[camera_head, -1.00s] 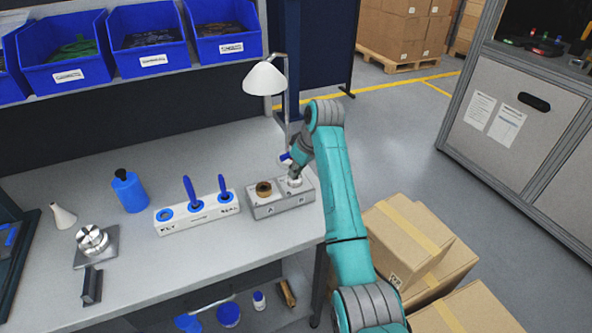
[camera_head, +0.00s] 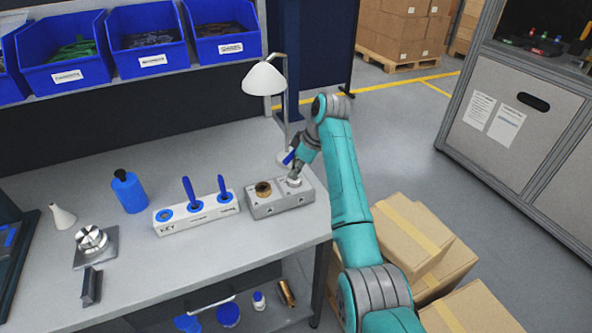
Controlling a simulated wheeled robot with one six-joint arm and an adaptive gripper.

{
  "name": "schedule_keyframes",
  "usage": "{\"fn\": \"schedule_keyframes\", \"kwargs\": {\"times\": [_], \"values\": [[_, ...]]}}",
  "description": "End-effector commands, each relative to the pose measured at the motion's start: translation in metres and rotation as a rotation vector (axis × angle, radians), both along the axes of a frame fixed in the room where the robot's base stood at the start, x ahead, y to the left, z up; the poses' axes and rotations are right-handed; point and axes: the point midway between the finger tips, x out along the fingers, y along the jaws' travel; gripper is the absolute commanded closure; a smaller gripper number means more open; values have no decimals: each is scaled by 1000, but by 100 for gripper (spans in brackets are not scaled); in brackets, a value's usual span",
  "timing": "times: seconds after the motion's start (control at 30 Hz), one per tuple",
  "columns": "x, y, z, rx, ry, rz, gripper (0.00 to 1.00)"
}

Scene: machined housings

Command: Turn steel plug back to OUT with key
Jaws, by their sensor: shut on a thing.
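The grey metal housing (camera_head: 281,206) sits near the right end of the bench. My gripper (camera_head: 294,173) is right above the steel plug, shut on the key, whose blue handle (camera_head: 289,157) sticks out to the upper left. The key's lower end is hidden, and I cannot tell how it sits in the plug. The OUT mark is too small to read.
A white rack (camera_head: 180,223) marked KEY stands left of the housing, its KEY slot empty, with two blue-handled tools upright. A lamp (camera_head: 264,79) stands behind the housing. A blue bottle (camera_head: 129,192) is farther left. Cardboard boxes (camera_head: 410,240) stand right of the bench.

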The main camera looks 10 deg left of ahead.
Motion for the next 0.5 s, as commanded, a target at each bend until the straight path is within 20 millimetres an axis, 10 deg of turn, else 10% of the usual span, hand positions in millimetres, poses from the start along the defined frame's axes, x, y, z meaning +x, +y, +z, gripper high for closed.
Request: {"fn": "schedule_keyframes", "kwargs": {"times": [0.5], "values": [[-4, 5, -3, 3, 11, 250, 100]]}}
